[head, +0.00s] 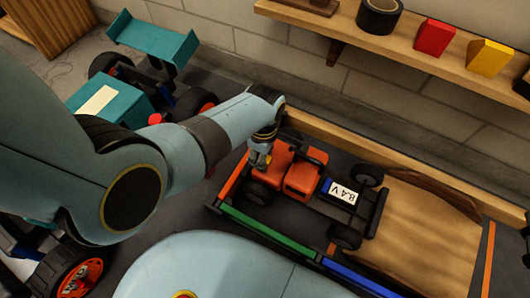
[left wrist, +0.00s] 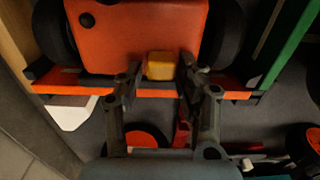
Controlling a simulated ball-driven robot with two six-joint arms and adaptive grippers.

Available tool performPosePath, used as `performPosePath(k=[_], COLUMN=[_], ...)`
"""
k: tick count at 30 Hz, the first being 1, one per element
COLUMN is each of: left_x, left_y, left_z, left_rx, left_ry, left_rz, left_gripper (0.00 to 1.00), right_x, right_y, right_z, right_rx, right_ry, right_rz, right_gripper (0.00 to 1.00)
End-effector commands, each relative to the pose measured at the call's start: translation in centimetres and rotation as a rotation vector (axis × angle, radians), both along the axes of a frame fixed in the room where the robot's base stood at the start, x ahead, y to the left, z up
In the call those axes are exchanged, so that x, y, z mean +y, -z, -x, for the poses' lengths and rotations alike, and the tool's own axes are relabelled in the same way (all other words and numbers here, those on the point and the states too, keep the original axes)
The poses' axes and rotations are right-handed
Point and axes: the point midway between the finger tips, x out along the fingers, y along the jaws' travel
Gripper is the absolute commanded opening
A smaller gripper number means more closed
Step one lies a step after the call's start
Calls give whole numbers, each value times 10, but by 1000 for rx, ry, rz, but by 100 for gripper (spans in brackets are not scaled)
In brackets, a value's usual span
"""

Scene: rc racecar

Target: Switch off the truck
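The orange-red truck (head: 302,178) has black wheels and a battery labelled 8.4 V (head: 342,193) at its right end. My left gripper (head: 262,160) is at the truck's left end. In the left wrist view, the truck's orange body (left wrist: 140,35) fills the top, with a small yellow-orange block (left wrist: 160,66) at its lower edge. The two fingertips of my left gripper (left wrist: 159,76) stand apart on either side of this block, with small gaps visible. I cannot tell whether a finger touches it. My right gripper is not in view.
The truck stands inside a low border with orange, green (head: 265,232) and blue edges, beside a wooden ramp (head: 420,235). A teal car with a wing (head: 152,38) is at the left. A wall shelf (head: 400,50) holds tape, a red block and a yellow block.

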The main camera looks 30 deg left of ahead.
Motion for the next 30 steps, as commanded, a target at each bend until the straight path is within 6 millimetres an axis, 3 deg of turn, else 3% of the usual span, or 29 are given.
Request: performPosePath(k=[2, 13, 24, 30], left_x=[-1, -2, -2, -1], left_y=[0, -6, -60, -74], left_z=[0, 0, 0, 0], left_rx=[0, 0, -1, 1], left_ry=[0, -1, -2, 0], left_rz=[1, 3, 3, 2], left_gripper=[50, 50, 50, 50], right_x=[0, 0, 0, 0], right_y=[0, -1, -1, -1], right_z=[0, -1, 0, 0], right_rx=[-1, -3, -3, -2], right_ry=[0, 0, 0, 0], right_rz=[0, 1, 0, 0], right_gripper=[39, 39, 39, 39])
